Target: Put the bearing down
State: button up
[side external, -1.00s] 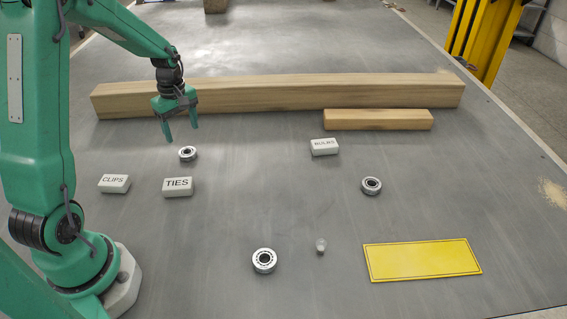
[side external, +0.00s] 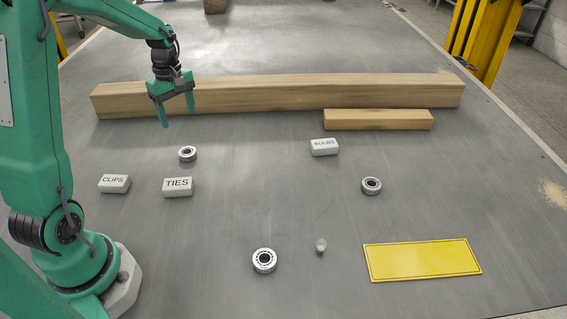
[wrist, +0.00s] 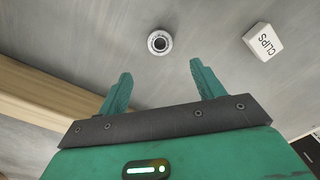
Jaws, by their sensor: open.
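Three round metal bearings rest flat on the grey table in the side view: one at the left (side external: 188,153), one at the right (side external: 371,186) and one at the front (side external: 264,261). My gripper (side external: 179,113) is open and empty in the air, above and behind the left bearing. In the wrist view, my gripper (wrist: 160,85) has its two fingers spread apart, with a bearing (wrist: 160,41) lying on the table beyond the fingertips, apart from them.
White boxes marked CLIPS (side external: 114,183), TIES (side external: 178,187) and BULBS (side external: 324,147) stand on the table. A long wooden beam (side external: 280,93) and a shorter one (side external: 378,120) lie behind.

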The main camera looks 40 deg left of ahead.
jog(key=s+d+r+m+t, duration=0.3)
jog(key=s+d+r+m, duration=0.2)
jog(key=d+r+m, duration=0.6)
jog(key=s+d+r+m+t, duration=0.1)
jog(key=s+d+m+t, duration=0.1)
jog(key=s+d+m, duration=0.5)
jog(key=shift+s+d+t, duration=0.3)
jog(key=shift+s+d, duration=0.95)
jog(key=shift+s, duration=0.3)
jog(key=shift+o, duration=0.4)
